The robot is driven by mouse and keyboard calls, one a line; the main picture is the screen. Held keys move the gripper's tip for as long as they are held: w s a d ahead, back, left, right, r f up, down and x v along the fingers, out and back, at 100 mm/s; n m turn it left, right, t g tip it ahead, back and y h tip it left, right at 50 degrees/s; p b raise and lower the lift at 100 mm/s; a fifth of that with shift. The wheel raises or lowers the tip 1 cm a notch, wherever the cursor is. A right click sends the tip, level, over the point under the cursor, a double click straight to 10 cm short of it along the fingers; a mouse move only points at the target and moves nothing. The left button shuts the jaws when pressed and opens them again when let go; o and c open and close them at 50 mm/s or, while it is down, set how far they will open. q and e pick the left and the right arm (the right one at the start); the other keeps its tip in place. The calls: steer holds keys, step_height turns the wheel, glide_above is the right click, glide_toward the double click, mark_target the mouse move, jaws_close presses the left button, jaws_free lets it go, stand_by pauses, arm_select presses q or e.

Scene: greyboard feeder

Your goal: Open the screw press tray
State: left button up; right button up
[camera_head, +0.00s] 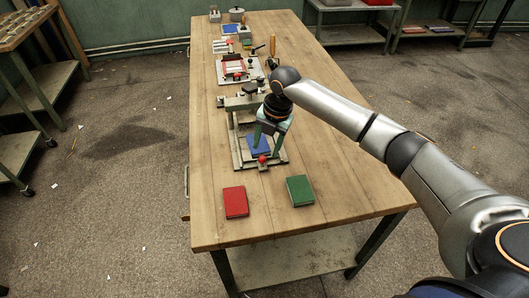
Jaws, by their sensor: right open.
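The screw press (234,102) stands on the wooden bench, with a dark frame and a crossbar at its back. Its low tray (238,159) lies toward the front, with a red knob (262,159) at the front edge. A blue book-like block (264,144) lies on the tray, partly hidden by my gripper. My right gripper (266,150) points down over the front of the tray, its two greenish fingers apart and close to the red knob. I cannot tell whether they touch it. My left gripper is not in view.
A red book (236,202) and a green book (300,190) lie in front of the press on the bench (270,228). Behind the press stand a red-and-white fixture (235,68) and several smaller tools. The bench's right side is mostly clear below my arm.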

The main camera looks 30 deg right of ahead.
step_height(320, 180, up, 8)
steer(key=s+d, duration=0.1)
steer(key=shift+r, duration=0.15)
steer(key=shift+s, duration=0.1)
stand_by(0.4)
